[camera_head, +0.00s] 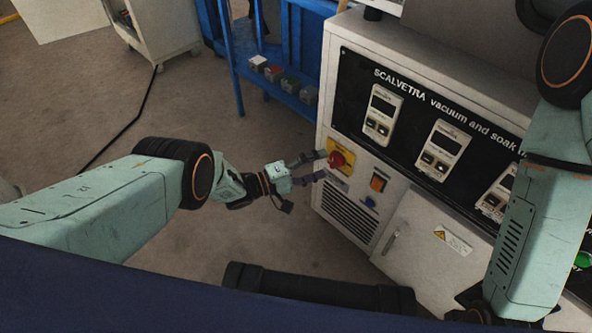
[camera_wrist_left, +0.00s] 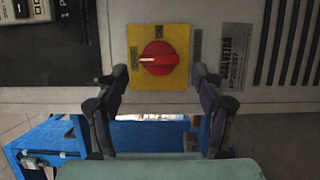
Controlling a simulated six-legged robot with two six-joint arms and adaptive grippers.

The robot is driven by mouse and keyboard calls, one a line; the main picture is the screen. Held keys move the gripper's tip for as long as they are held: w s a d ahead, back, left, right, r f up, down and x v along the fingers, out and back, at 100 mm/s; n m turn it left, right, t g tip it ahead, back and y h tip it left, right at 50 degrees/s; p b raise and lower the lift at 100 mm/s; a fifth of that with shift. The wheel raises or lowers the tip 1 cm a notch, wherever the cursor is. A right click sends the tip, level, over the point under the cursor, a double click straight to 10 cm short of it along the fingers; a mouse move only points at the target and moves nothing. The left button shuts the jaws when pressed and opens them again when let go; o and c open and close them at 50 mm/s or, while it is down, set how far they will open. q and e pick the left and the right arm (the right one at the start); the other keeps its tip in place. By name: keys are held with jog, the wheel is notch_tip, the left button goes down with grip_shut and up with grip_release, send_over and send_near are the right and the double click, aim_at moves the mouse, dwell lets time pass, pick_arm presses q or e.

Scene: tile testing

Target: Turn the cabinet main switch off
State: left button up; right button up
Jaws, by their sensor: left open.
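The cabinet main switch (camera_head: 337,159) is a red rotary knob on a yellow plate, low on the left part of the cabinet front. It also shows in the left wrist view (camera_wrist_left: 158,58), with its white mark lying about level in that picture. My left gripper (camera_head: 318,166) is open and points at the switch. In the left wrist view its two fingers (camera_wrist_left: 160,85) stand apart, one to each side below the knob. They appear clear of the knob, and the gap between them is empty. My right arm comes in at the right, and its gripper jaws cannot be made out.
The cabinet (camera_head: 408,215) has a black panel with several white controllers, an orange rocker (camera_head: 378,182), a vent grille (camera_head: 349,213) and a door handle (camera_head: 396,236). A blue rack (camera_head: 237,62) with small blocks stands at the back left. The floor (camera_head: 215,125) left of the cabinet is mostly clear.

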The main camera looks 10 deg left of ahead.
pick_arm(q)
jog(key=v, duration=1)
jog(key=shift+s+a, duration=0.25)
